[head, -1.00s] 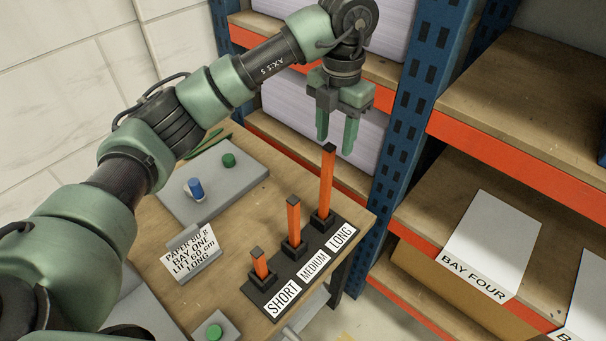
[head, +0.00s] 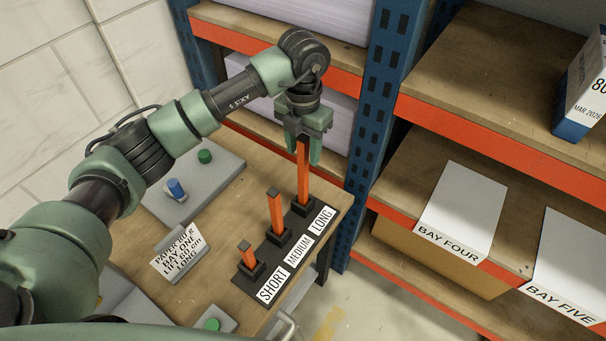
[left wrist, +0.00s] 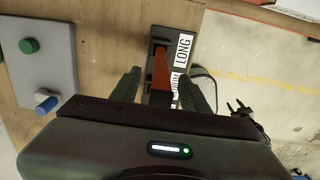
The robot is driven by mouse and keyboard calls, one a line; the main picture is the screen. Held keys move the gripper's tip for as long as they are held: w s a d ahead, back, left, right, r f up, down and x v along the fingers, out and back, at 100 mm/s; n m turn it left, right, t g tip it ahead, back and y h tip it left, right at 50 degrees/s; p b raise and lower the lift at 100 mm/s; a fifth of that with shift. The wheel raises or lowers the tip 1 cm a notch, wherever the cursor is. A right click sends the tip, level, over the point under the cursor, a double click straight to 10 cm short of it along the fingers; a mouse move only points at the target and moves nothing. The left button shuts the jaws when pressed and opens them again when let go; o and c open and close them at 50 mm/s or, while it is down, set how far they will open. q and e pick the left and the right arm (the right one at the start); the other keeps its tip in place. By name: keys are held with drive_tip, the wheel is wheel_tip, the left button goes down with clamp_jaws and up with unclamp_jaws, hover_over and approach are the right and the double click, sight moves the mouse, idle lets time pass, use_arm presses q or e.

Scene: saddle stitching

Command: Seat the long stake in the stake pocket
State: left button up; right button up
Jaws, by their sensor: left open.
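The long stake (head: 303,177) is an orange upright bar standing in the black rack (head: 252,280), behind the LONG label (head: 321,220). My left gripper (head: 303,152) is open, pointing down, with its green fingers on either side of the stake's upper part. In the left wrist view the long stake (left wrist: 161,70) shows between the two spread fingers (left wrist: 163,92), with a gap to each. The stake's top is hidden by the gripper in the head view. I cannot pick out a stake pocket apart from the rack.
The medium stake (head: 276,212) and short stake (head: 247,254) stand in the same rack. A card (head: 178,254) reads bay one, lift 60 cm, long. A grey panel with blue knob (head: 176,189) and green button (head: 205,156) lies behind. A blue shelf post (head: 377,95) rises close right.

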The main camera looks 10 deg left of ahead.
use_arm(q)
clamp_jaws()
drive_tip(key=shift+r, duration=0.1)
idle(1.2)
